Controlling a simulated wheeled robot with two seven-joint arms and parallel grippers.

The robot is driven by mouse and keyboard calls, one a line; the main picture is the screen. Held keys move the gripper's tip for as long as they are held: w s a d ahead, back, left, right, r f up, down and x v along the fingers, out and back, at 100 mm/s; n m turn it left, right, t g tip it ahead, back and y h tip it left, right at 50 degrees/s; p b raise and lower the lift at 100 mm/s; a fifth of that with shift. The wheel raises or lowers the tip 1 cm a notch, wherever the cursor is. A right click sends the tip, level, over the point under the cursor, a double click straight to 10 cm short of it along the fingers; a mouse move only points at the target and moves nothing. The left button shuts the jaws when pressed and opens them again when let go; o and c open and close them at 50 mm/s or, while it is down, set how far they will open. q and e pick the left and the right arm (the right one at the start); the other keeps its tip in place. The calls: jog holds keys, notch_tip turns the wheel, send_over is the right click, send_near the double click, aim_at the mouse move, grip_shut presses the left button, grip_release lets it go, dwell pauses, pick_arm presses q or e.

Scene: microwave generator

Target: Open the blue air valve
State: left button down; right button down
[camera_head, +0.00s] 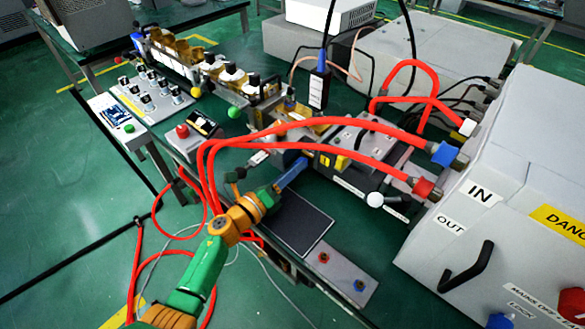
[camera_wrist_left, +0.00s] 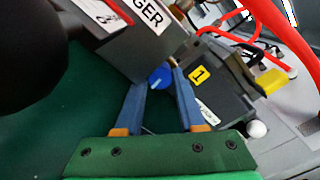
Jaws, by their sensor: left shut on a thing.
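My left gripper (camera_head: 296,166) reaches in from the lower left, its blue fingers at the near side of a dark box (camera_head: 345,182). In the left wrist view the two fingers (camera_wrist_left: 159,80) close around a round blue knob with a white mark, the blue air valve (camera_wrist_left: 160,77). The grip is shut on it. In the head view the fingers and box hide this knob. The wrist view shows a grey box with a "GER" label (camera_wrist_left: 148,12) and a dark box with a yellow "1" label (camera_wrist_left: 198,75) beside the knob. My right gripper is not in view.
Red hoses (camera_head: 300,125) arch above the gripper to blue and red fittings on a large white cabinet (camera_head: 505,150). A panel with a red and a blue knob (camera_head: 342,272) is at the bench front. A black pad (camera_head: 297,222) lies beside the gripper.

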pick_arm(q)
jog(key=shift+n, duration=0.5)
jog(key=c, duration=0.5)
grip_release()
jog(key=shift+d, duration=0.1)
jog(key=v, duration=0.7)
